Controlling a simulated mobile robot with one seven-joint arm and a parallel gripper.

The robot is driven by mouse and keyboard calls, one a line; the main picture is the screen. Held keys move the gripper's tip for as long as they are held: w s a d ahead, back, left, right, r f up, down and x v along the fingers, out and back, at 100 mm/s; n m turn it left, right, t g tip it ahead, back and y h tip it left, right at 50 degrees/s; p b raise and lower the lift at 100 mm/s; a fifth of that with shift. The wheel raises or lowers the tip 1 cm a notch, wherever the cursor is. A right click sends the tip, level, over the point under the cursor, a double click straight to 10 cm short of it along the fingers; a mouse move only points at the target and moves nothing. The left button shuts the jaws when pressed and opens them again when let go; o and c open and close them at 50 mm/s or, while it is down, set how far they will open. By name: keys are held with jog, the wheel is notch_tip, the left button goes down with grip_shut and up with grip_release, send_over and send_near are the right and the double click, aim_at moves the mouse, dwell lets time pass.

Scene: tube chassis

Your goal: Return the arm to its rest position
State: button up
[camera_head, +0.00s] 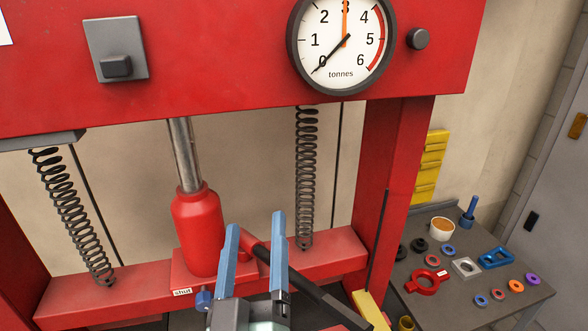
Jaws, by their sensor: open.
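My gripper (255,228) is at the bottom centre, with two blue fingers pointing up and apart. A dark lever (325,302) runs from behind the gripper down to the right. The rest of my arm is mostly out of view.
A gauge marked tonnes (341,42) is on the upper beam. Coil springs (306,175) hang at both sides. A grey side table (420,312) at right holds rings, a red part (427,282), a blue part (496,258) and a bowl (443,229). A grey door (545,200) is at far right.

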jog(key=s+d+r+m+t, duration=0.1)
jog(key=s+r+m+t, duration=0.1)
jog(key=r, duration=0.8)
jog(key=s+d+r+m+t, duration=0.1)
jog(key=s+d+r, duration=0.1)
jog(key=r, duration=0.8)
jog(key=s+d+r+m+t, duration=0.2)
jog(key=s+r, duration=0.2)
jog(key=r, duration=0.6)
jog(key=shift+m+t, duration=0.3)
jog(key=shift+d, duration=0.1)
